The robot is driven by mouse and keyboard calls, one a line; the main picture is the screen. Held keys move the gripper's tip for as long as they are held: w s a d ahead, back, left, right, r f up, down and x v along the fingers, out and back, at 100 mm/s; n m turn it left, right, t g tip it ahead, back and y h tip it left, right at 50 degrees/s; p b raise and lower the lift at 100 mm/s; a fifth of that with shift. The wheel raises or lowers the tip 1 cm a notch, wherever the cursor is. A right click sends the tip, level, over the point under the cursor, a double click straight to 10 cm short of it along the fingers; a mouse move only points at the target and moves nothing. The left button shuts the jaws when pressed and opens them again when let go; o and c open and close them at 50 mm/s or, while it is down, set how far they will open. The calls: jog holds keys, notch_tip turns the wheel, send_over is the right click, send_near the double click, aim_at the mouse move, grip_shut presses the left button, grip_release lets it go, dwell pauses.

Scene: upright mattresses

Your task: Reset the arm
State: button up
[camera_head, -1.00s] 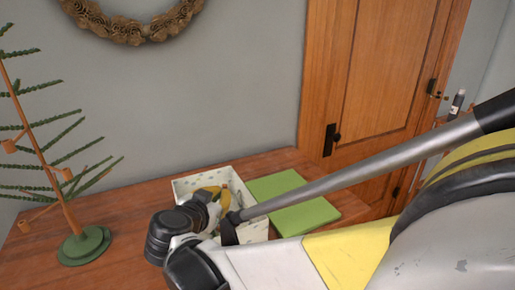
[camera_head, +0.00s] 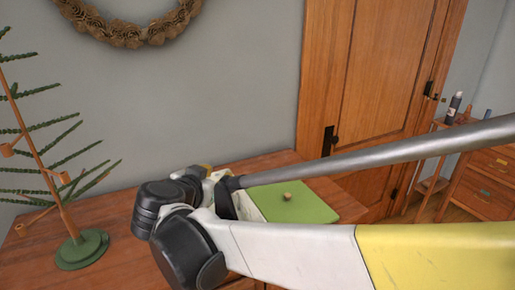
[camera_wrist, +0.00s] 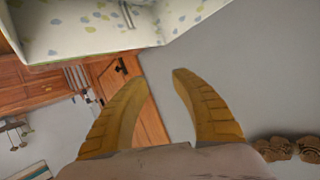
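My gripper (camera_wrist: 151,70) is open in the wrist view, with its two yellow fingers apart and nothing between them. A white box with a leaf pattern (camera_wrist: 90,30) is at the top of the wrist view, beyond the fingertips and apart from them. In the head view my arm reaches over the wooden table (camera_head: 110,215), and my wrist hides most of the box. Only a bit of my yellow gripper shows behind the wrist there.
A green board with a small knob (camera_head: 292,205) lies right of my wrist. A small tree on a green base (camera_head: 82,250) stands at the left. A wreath (camera_head: 125,32) hangs above. A wooden door (camera_head: 385,90) and a drawer cabinet (camera_head: 488,185) are at the right.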

notch_tip(320, 180, up, 3)
jog(key=shift+r, duration=0.1)
jog(key=s+d+f+n+g+h, duration=0.1)
jog(key=s+d+f+g, duration=0.1)
jog(key=d, duration=1)
jog(key=s+d+f+g, duration=0.2)
jog(key=s+d+f, duration=0.1)
jog(key=d, duration=0.8)
jog(key=s+d+f+n+g+y, duration=0.1)
jog(key=s+d+f, duration=0.2)
jog(key=s+d, duration=0.2)
jog(key=s+d+f+n+g+y, duration=0.1)
jog(key=s+d+f, duration=0.3)
jog(key=s, duration=0.5)
jog(key=shift+s+d+f+n+y, duration=0.3)
jog(key=shift+s+d+n, duration=0.1)
jog(key=shift+d, duration=0.85)
jog(key=shift+w, duration=0.1)
